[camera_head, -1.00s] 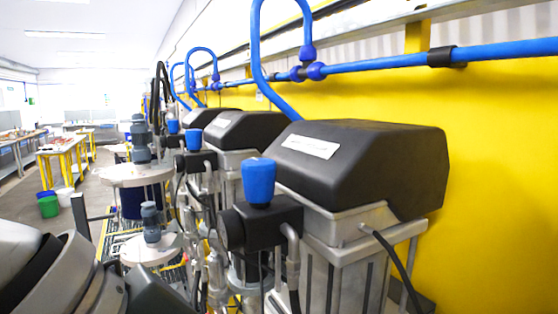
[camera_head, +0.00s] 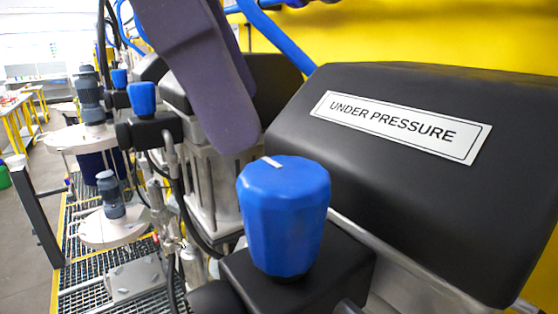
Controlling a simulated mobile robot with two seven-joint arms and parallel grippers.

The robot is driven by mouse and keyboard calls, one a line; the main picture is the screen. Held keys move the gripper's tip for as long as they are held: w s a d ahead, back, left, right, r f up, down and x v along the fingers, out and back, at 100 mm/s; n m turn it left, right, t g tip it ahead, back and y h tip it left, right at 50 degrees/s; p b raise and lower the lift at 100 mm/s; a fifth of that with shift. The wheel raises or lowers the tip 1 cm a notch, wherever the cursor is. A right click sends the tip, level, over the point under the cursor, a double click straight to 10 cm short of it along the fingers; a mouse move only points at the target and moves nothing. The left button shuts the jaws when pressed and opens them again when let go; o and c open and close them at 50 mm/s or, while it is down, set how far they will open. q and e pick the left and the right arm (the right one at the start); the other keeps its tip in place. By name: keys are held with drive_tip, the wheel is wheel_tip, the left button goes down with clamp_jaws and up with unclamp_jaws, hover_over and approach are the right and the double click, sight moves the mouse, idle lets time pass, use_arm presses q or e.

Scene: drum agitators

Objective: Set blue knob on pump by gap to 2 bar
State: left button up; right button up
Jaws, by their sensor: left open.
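A blue faceted knob (camera_head: 285,218) stands upright on a black regulator block (camera_head: 325,262) in front of the nearest pump. A short white mark shows on its top; no bar scale is readable. This pump has a black cover (camera_head: 440,205) labelled "UNDER PRESSURE". A second blue knob (camera_head: 142,98) and a third (camera_head: 119,78) sit on pumps farther back. My left gripper (camera_head: 242,122) reaches down from the top as dark purple fingers, open, apart from the near knob and beyond it to the upper left. One finger largely hides the other. My right gripper is not in view.
Drum agitators with grey motors (camera_head: 88,95) and round white lids (camera_head: 112,228) stand at left over a metal grating (camera_head: 75,270). A blue hose (camera_head: 278,38) runs above the pumps along the yellow wall (camera_head: 430,35). A dark post (camera_head: 38,220) stands at far left.

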sight(275, 173)
use_arm(q)
drive_tip(key=p+x, duration=0.3)
drive_tip(key=x, duration=0.4)
drive_tip(key=shift+s+d+r, duration=0.1)
drive_tip(key=shift+d+f, duration=0.15)
drive_tip(key=shift+f, duration=0.35)
drive_tip(key=shift+c, duration=0.4)
drive_tip(key=c, duration=1.3)
drive_tip(key=shift+o, duration=0.2)
drive_tip(key=shift+p, duration=0.3)
